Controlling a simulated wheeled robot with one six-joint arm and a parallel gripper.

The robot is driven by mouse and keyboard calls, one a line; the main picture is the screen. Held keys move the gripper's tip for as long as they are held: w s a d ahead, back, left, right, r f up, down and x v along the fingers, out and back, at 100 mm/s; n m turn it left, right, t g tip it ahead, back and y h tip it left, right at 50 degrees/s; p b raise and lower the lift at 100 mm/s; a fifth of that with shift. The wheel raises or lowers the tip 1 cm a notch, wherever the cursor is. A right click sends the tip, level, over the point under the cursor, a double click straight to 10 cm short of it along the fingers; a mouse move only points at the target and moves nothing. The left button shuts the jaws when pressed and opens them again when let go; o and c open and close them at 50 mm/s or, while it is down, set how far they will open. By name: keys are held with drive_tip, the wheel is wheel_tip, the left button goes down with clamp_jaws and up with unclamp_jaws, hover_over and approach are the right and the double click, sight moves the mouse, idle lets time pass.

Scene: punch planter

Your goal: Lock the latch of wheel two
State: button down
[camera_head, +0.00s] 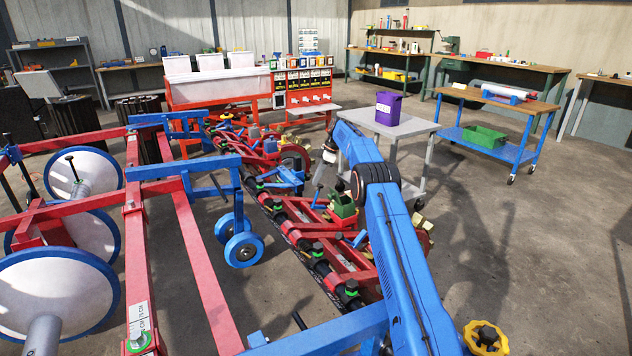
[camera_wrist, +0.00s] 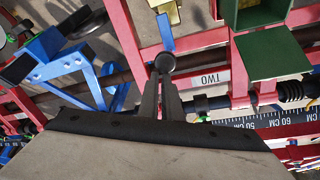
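In the wrist view, a white label reading TWO (camera_wrist: 205,79) sits on a red frame bar. Left of it, a short blue lever (camera_wrist: 165,32) stands out beyond a dark round knob (camera_wrist: 165,62). My gripper (camera_wrist: 164,77) has its two dark fingers close together, with their tips at or just in front of the knob. I cannot tell if they touch or grip it. In the head view, my gripper (camera_head: 318,182) hangs down over the red and blue planter row (camera_head: 325,265), left of a green box (camera_head: 343,205). The latch is too small to make out there.
The green box (camera_wrist: 268,60) is close right of the lever in the wrist view. A blue bracket (camera_wrist: 75,65) lies to the left. A grey table with a purple bin (camera_head: 388,108) stands behind my arm. Open floor (camera_head: 520,240) lies to the right.

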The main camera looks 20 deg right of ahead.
drive_tip(key=shift+d+f, duration=0.25)
drive_tip(key=shift+d, duration=0.65)
drive_tip(key=shift+a+r, duration=0.2)
drive_tip(key=shift+r, duration=0.3)
drive_tip(key=s+d, duration=0.1)
drive_tip(key=d, duration=1)
drive_tip(key=shift+s+r, duration=0.2)
drive_tip(key=shift+r, duration=0.05)
drive_tip(key=shift+d, duration=0.1)
